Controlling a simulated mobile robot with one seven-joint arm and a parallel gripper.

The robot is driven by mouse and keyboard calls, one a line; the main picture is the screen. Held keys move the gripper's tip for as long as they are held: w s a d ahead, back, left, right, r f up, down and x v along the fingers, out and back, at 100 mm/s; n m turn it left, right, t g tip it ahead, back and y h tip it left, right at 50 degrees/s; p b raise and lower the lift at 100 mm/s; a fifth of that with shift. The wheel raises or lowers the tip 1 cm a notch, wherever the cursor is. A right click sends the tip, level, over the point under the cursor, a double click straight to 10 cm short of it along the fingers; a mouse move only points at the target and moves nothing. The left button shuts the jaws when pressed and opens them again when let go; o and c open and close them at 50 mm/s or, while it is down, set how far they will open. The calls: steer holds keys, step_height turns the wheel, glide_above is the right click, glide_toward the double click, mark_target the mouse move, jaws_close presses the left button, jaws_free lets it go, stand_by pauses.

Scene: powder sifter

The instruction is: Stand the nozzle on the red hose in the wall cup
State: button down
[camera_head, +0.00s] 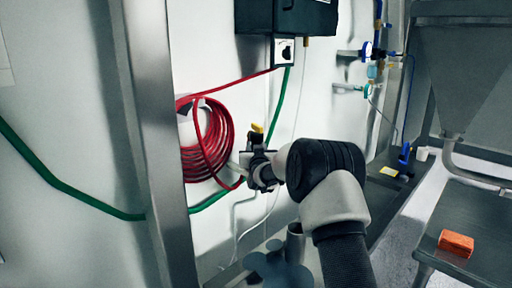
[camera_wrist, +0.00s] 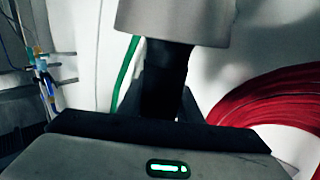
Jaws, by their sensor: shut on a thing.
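The red hose (camera_head: 207,150) hangs coiled on the wall left of my gripper, and its loose end runs to the gripper. It also shows at right in the wrist view (camera_wrist: 275,97). My gripper (camera_head: 258,172) is shut on a dark nozzle (camera_wrist: 165,75). A small yellow part (camera_head: 257,128) shows just above the gripper. A grey metal cylinder (camera_head: 296,243), likely the wall cup, shows below and right of the gripper, partly behind my arm. In the wrist view a grey cylinder (camera_wrist: 172,18) meets the nozzle's outline; I cannot tell whether they touch.
A metal post (camera_head: 160,130) stands at left. A dark box (camera_head: 285,15) hangs above, and a green hose (camera_head: 278,105) runs down the wall. Valves (camera_head: 366,50) are at right.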

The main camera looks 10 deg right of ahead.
steer(key=shift+f+b, duration=0.3)
steer(key=shift+b, duration=0.05)
steer(key=c, duration=1.4)
jaws_free()
steer(key=shift+o, duration=1)
steer(key=s+a, duration=0.1)
steer(key=s, duration=1.6)
steer(key=shift+s+a, duration=0.15)
steer(key=shift+s, duration=0.1)
